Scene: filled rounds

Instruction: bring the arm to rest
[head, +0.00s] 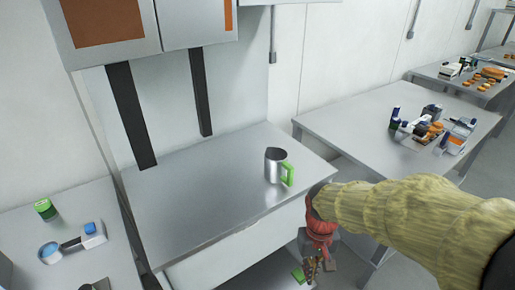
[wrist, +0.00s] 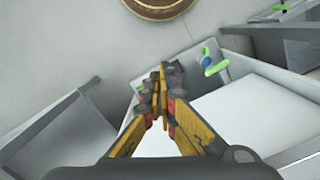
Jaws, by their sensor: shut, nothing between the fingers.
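My gripper (head: 314,267) hangs at the end of my arm, in front of the middle table's right front corner in the head view. In the wrist view my gripper (wrist: 161,78) has its fingers together with nothing between them. A metal jug with a green handle (head: 275,165) stands upright on the middle table (head: 200,205), apart from my gripper.
A left table (head: 20,230) carries a green-topped container (head: 45,209) and a grey device with blue parts (head: 75,243). Cabinets (head: 150,25) hang above the middle table, whose left part is clear.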

